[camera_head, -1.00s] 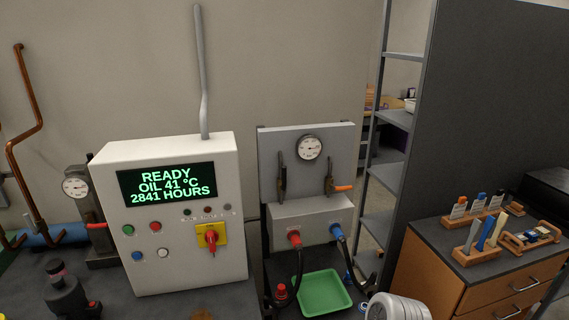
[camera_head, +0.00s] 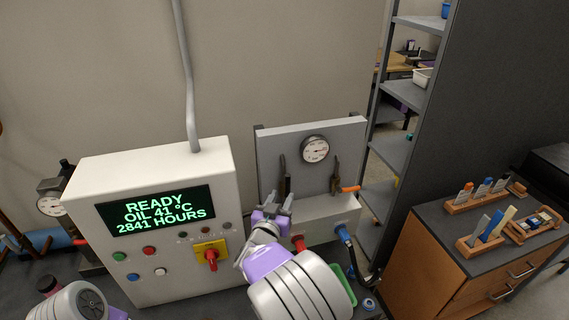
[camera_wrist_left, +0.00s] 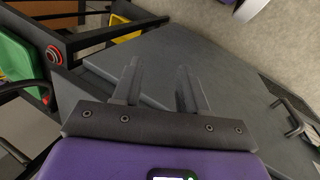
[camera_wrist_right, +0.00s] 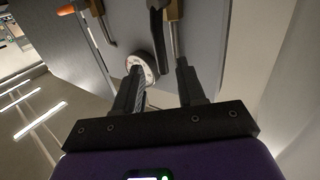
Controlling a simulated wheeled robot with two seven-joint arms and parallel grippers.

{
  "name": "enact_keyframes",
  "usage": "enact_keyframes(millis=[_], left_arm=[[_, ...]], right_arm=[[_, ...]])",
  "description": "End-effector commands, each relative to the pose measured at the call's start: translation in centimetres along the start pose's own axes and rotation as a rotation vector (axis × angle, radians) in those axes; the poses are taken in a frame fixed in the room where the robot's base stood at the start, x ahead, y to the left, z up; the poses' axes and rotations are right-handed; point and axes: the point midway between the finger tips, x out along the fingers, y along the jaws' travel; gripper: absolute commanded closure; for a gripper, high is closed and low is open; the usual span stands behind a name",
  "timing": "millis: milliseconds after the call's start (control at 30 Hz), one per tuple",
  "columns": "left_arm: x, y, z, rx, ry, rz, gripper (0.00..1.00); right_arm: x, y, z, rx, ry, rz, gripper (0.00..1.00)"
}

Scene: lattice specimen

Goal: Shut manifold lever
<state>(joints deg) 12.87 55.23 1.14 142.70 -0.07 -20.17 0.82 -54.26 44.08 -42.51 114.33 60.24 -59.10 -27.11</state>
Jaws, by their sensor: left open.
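The grey manifold panel (camera_head: 268,150) carries a round gauge (camera_head: 314,149) and two valve fittings. The right fitting (camera_head: 335,172) has an orange-handled lever (camera_head: 349,189) pointing right. The left fitting (camera_head: 283,178) has a dark upright part. My right gripper (camera_head: 278,197) is in front of the panel's lower left, below the left fitting. In the right wrist view its fingers (camera_wrist_right: 160,72) are apart, with a dark curved bar (camera_wrist_right: 157,28) and a brass fitting (camera_wrist_right: 174,12) beyond them. Contact cannot be told. My left gripper (camera_wrist_left: 160,88) is open and empty, facing a dark grey surface.
A white control box (camera_head: 170,270) with a lit screen stands left of the panel. Red (camera_head: 299,243) and blue (camera_head: 341,232) hose connectors sit below the panel. My right arm partly hides the green tray (camera_head: 347,291). Shelves and a wooden cabinet (camera_head: 425,264) stand right.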

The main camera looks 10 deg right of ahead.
Motion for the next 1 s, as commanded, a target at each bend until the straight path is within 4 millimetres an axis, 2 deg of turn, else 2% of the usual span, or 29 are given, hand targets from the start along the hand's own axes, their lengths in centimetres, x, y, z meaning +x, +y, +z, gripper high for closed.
enact_keyframes(millis=[33,100,500,600,933,967,1000], left_arm=[[-0.3,0.1,0.0,0.000,-0.001,0.000,0.57],[-0.3,0.1,0.1,0.000,-0.001,0.000,0.57],[-1.0,0.4,0.1,0.000,-0.001,0.000,0.57],[-1.1,0.4,0.1,0.000,-0.001,0.000,0.57],[-1.2,0.4,0.1,0.000,-0.001,0.000,0.57],[-1.2,0.4,0.1,0.000,-0.001,0.000,0.57],[-1.2,0.4,0.1,0.000,-0.001,0.000,0.57]], right_arm=[[-0.2,-0.1,-1.3,0.010,0.020,0.009,0.60],[0.1,-0.1,-1.9,0.017,0.032,0.019,0.60],[5.8,0.1,-2.0,0.017,0.032,0.020,0.60],[6.7,0.0,-2.1,0.017,0.033,0.019,0.60],[7.2,0.0,-2.0,0.017,0.031,0.017,0.60],[7.2,0.0,-2.0,0.017,0.031,0.017,0.62],[7.2,0.0,-2.0,0.017,0.031,0.017,0.68]])
